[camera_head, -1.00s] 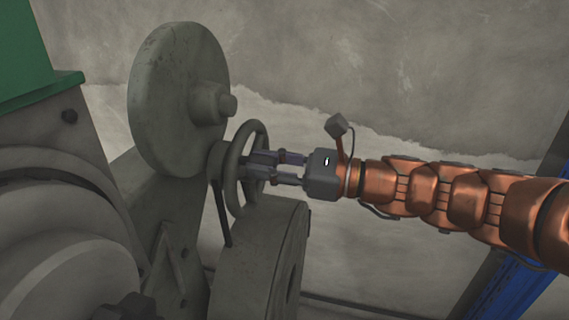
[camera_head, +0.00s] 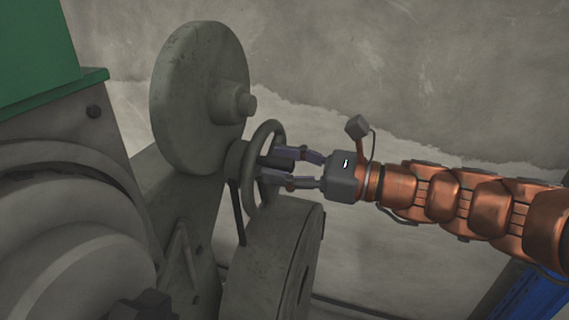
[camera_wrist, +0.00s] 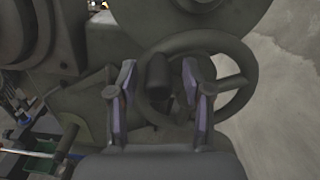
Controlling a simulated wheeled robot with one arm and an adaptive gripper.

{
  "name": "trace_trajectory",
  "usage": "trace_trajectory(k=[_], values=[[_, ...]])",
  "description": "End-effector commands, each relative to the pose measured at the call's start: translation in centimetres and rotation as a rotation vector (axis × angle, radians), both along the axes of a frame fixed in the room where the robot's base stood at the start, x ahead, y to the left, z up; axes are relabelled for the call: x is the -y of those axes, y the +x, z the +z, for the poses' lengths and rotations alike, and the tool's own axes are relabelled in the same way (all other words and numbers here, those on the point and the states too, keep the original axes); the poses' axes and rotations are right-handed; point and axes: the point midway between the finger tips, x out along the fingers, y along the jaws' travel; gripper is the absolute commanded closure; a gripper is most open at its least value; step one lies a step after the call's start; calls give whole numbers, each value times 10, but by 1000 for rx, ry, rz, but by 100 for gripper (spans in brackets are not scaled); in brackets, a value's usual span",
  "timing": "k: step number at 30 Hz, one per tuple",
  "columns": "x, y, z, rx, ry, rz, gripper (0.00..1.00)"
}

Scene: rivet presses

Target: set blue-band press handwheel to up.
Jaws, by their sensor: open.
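The handwheel (camera_head: 250,196) is a dark grey ring with spokes, mounted on the side of the grey press. It also shows in the wrist view (camera_wrist: 243,62), where a dark cylindrical knob (camera_wrist: 158,75) stands out from it. No blue band shows on the visible part of the press. My gripper (camera_head: 282,168) is open at the front face of the wheel. In the wrist view my gripper (camera_wrist: 158,85) has one finger on each side of the knob, with a gap visible. Whether either finger touches the wheel is unclear.
A large grey disc (camera_head: 195,95) stands above the handwheel. A thick grey drum (camera_head: 270,265) sits close below it. A green block (camera_head: 40,60) is at the upper left. A blue post (camera_head: 530,295) is at lower right. A pale wall is behind.

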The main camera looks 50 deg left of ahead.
Motion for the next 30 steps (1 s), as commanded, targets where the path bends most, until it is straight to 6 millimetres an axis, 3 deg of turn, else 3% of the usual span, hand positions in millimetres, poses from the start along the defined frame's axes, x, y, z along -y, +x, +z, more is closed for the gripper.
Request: trace_trajectory(k=[8, 21, 30], values=[[17, 10, 1, 0, 2, -2, 50], [78, 42, 0, 1, 0, -4, 50], [103, 55, 0, 0, 0, -1, 50]])
